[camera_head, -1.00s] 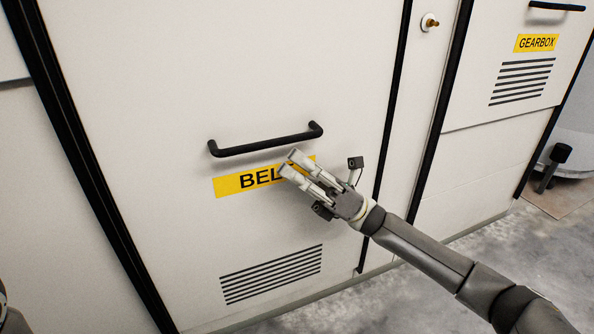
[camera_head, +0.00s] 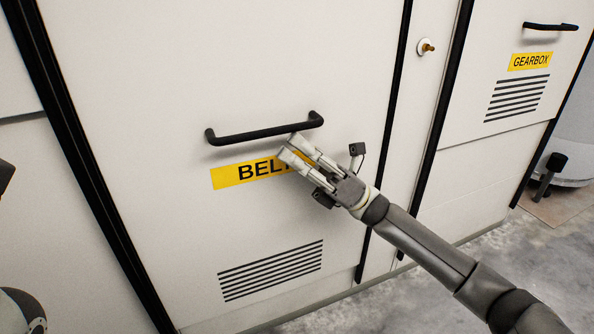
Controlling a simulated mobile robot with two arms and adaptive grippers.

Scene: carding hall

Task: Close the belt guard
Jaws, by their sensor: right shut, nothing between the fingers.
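The belt guard (camera_head: 225,65) is a large off-white panel filling the middle of the head view, with black strips along its sides. It looks about flush with the housing; I cannot tell whether a small gap remains. It carries a black bar handle (camera_head: 262,132) and a yellow label (camera_head: 232,175) reading "BEL", the rest covered by my gripper. My right gripper (camera_head: 291,148) is shut and empty, in front of the panel just below the handle's right part. Whether its fingertips touch the panel or handle I cannot tell. My left gripper cannot be made out.
A gearbox panel (camera_head: 515,60) with its own handle (camera_head: 550,26) and yellow label is at the upper right. A brass knob (camera_head: 427,47) sits on the narrow strip between the panels.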

